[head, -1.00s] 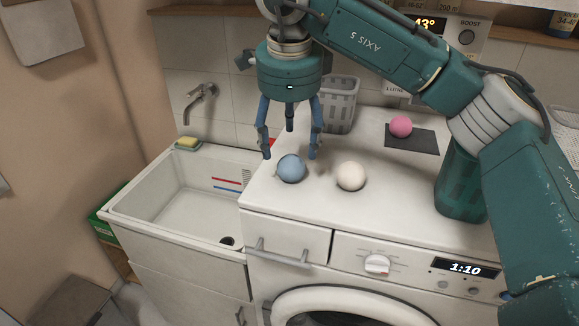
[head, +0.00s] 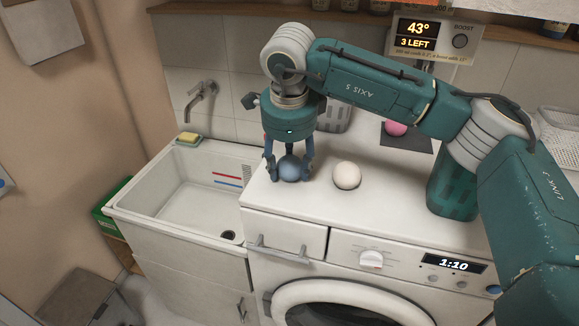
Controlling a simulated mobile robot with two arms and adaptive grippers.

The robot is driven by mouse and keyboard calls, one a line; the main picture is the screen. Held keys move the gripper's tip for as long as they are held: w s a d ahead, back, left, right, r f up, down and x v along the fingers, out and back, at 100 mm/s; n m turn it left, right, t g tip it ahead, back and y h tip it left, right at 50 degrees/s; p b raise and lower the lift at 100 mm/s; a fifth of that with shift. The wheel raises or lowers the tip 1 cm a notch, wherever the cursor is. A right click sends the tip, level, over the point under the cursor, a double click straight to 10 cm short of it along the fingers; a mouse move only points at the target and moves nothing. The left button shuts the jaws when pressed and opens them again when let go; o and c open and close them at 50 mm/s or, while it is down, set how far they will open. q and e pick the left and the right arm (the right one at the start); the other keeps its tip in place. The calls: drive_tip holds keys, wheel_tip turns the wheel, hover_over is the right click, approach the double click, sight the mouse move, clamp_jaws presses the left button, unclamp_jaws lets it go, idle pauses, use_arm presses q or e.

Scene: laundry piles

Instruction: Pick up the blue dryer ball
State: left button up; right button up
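The blue dryer ball (head: 290,170) sits on the white countertop (head: 400,215) above the washer, near the edge by the sink. My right gripper (head: 289,174) points straight down over it, with its blue fingers spread around the ball's sides. The fingers look open, with a small gap at the ball's left side; contact at the back is hidden. The ball rests on the top. My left gripper is not in view.
A white ball (head: 347,175) lies just right of the blue one. A pink ball (head: 396,128) lies on a dark mat (head: 407,142), partly behind my arm. A grey basket (head: 335,118) stands behind the gripper. A sink (head: 185,195) is at left.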

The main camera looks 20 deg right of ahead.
drive_tip(key=c, duration=0.5)
